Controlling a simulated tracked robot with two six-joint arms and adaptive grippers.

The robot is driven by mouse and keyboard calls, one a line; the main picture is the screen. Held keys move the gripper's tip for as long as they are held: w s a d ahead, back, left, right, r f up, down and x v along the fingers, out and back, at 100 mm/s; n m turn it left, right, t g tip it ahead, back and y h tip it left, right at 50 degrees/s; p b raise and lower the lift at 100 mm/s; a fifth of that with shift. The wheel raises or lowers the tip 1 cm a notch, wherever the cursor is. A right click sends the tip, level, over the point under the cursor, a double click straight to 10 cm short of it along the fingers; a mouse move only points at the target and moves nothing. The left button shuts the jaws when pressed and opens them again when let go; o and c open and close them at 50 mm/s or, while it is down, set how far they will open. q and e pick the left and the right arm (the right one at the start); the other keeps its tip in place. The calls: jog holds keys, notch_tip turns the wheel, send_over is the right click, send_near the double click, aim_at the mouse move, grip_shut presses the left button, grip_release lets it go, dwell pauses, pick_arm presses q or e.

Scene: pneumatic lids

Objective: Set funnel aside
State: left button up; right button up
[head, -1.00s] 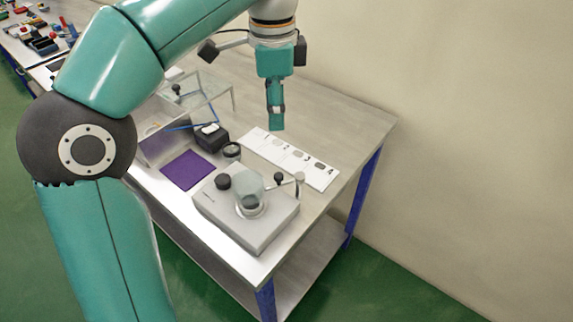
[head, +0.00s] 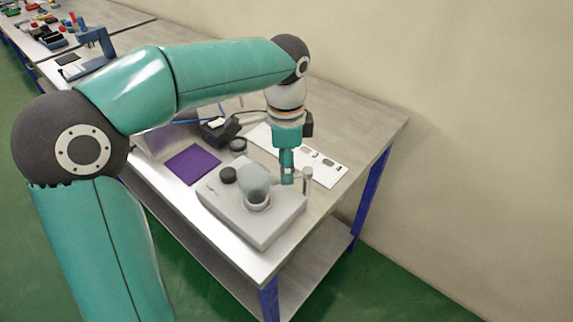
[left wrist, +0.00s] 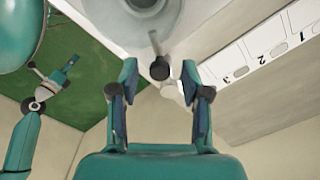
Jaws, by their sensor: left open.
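A cloudy, translucent grey-green funnel (head: 255,181) stands on the pale grey machine (head: 235,222); in the left wrist view a large pale round form, which seems to be the funnel and its seat (left wrist: 110,22), fills the top. My left gripper (head: 287,180) points down over the machine, just right of the funnel and apart from it. In the left wrist view its jaws (left wrist: 162,80) are open, with a black-knobbed lever (left wrist: 160,68) showing between the fingertips; I cannot tell its depth. A teal gripper, seemingly my right one (left wrist: 62,72), shows small at the left.
A white numbered strip (head: 325,170) lies behind. A black knob (head: 228,174), dark ring (head: 238,145), purple mat (head: 192,164) and black box (head: 218,130) are to the left. The table's right end is clear.

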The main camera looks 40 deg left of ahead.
pick_arm(q)
grip_shut()
dwell(0.3)
jog(key=shift+d, duration=0.1)
